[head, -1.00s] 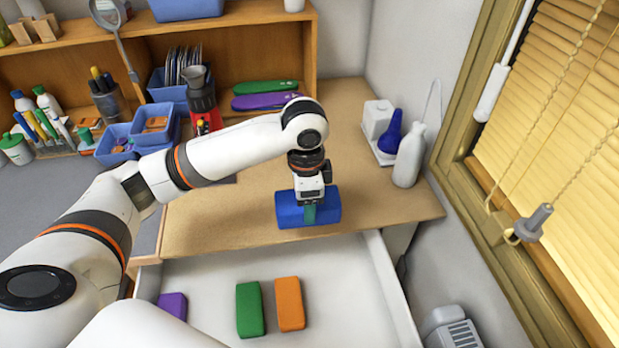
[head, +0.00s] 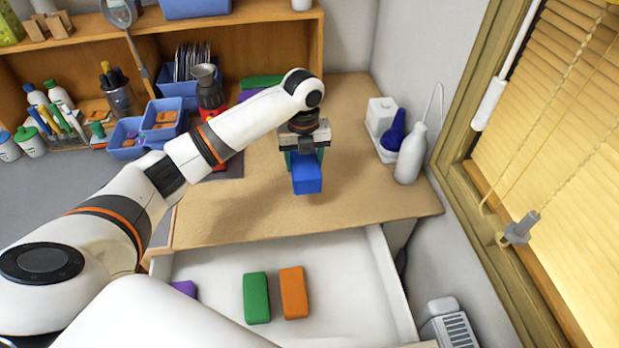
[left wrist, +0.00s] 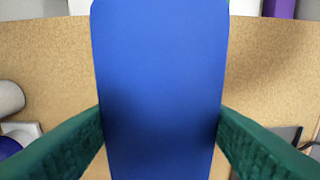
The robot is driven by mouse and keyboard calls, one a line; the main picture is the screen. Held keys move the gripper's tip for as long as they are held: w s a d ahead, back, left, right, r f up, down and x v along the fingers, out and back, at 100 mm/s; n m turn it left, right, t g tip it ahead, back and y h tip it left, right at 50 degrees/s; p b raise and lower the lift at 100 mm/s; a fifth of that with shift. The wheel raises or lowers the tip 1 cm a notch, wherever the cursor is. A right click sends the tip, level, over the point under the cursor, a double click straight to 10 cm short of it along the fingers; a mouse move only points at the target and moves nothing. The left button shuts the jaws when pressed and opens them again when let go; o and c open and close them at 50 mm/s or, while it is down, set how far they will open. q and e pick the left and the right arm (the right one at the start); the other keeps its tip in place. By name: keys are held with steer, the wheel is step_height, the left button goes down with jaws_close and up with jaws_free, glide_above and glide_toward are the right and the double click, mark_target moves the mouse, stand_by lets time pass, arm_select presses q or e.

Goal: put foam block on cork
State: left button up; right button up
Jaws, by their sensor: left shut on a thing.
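A blue foam block (head: 307,179) is held between the green fingers of my left gripper (head: 304,160). In the head view the block points toward the front edge of the table and seems to be over the tan cork surface (head: 240,215). In the left wrist view the block (left wrist: 160,90) fills the middle, with a green fingertip pressed to each side, and the cork (left wrist: 52,75) shows behind it. Whether the block touches the cork or hangs just above it is hard to tell. My right gripper is in neither view.
An open white drawer (head: 350,290) below the table edge holds a green block (head: 257,298), an orange block (head: 293,292) and a partly hidden purple one (head: 184,288). A white bottle (head: 411,155) and a blue bulb (head: 393,130) stand at the right. The cork's front is clear.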

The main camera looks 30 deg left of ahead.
arm_select(q)
step_height(320, 180, down, 8)
steer(key=shift+s+f+p, duration=0.1)
steer(key=shift+f+p, duration=0.05)
steer(key=shift+p, duration=0.8)
steer(key=shift+f, duration=0.25)
steer(key=shift+f, duration=0.2)
steer(key=o, duration=1)
steer(key=shift+c, duration=0.2)
